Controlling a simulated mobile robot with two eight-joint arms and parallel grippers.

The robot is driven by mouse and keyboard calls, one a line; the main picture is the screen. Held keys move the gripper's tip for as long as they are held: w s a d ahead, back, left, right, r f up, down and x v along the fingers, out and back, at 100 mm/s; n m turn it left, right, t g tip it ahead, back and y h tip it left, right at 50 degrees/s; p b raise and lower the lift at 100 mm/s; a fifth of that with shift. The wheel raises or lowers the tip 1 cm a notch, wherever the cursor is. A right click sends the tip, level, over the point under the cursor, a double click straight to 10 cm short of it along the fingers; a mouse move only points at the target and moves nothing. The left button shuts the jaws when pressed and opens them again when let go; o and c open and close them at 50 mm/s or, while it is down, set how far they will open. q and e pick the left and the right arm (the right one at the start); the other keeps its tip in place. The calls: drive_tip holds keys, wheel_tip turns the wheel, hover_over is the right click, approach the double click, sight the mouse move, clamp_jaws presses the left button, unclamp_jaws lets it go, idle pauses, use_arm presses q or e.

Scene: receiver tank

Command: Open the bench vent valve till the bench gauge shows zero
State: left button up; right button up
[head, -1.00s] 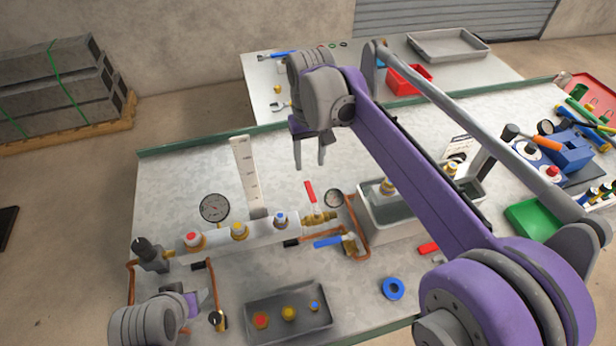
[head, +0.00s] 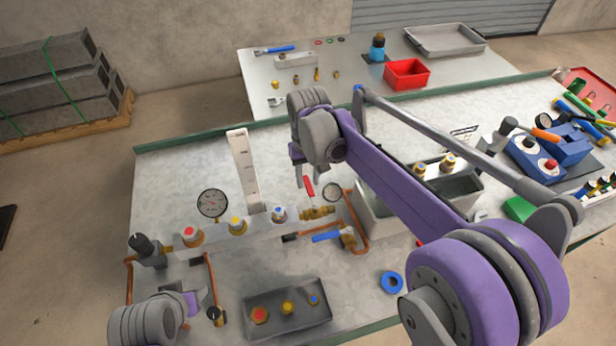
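A brass valve (head: 318,213) with an upright red lever (head: 309,187) sits at the right end of the manifold. A second brass valve (head: 348,238) with a blue lever (head: 326,237) sits just below it. No readable label shows which is the vent valve. A large round gauge (head: 212,204) stands at the left and a smaller gauge (head: 332,192) beside the red lever; their readings are too small to tell. My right gripper (head: 305,183) is open and empty, fingers down, at the red lever's top; contact is unclear. My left gripper (head: 190,303) is at lower left, fingers not discernible.
A grey tray (head: 288,325) with several fittings lies in front, beside a blue ring (head: 392,282). A white upright scale (head: 244,170) stands behind.

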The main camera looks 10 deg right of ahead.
clamp_jaws()
idle(1.1)
